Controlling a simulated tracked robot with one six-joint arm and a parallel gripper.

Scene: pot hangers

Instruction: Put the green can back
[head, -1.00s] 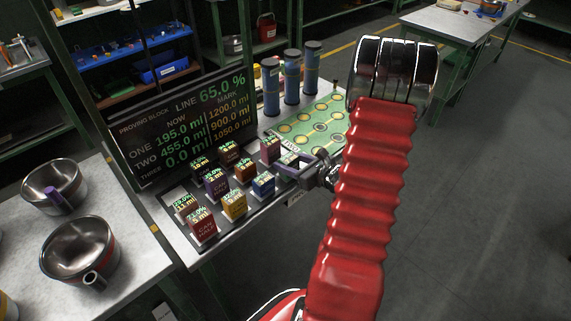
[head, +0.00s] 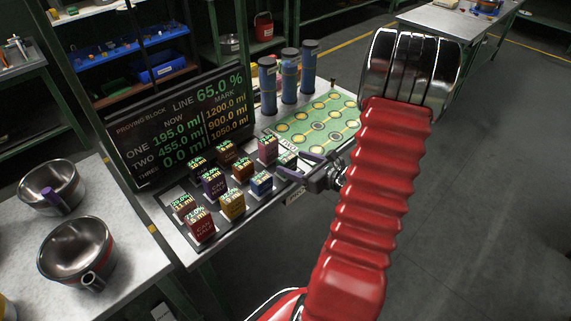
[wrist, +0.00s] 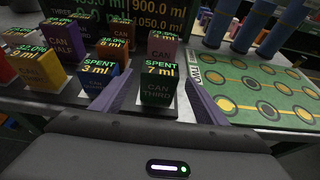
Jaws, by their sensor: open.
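The green can (wrist: 157,89) is a dark box marked CAN THIRD, with a top reading SPENT 7 ml. It stands upright on a pale square at the right front end of the can tray (head: 203,236). In the head view the green can (head: 287,158) is small and partly hidden by my gripper. My gripper (head: 292,163) is open. In the wrist view its purple fingers (wrist: 150,84) lie to either side of the can's near part, with a visible gap on the left; contact on the right is unclear.
A blue can (wrist: 96,80) stands close left of the left finger, and a pink can (wrist: 162,46) stands behind the green one. A green board with round spots (head: 316,123) lies to the right. Blue cylinders (head: 289,76) and a dark display board (head: 180,125) stand behind.

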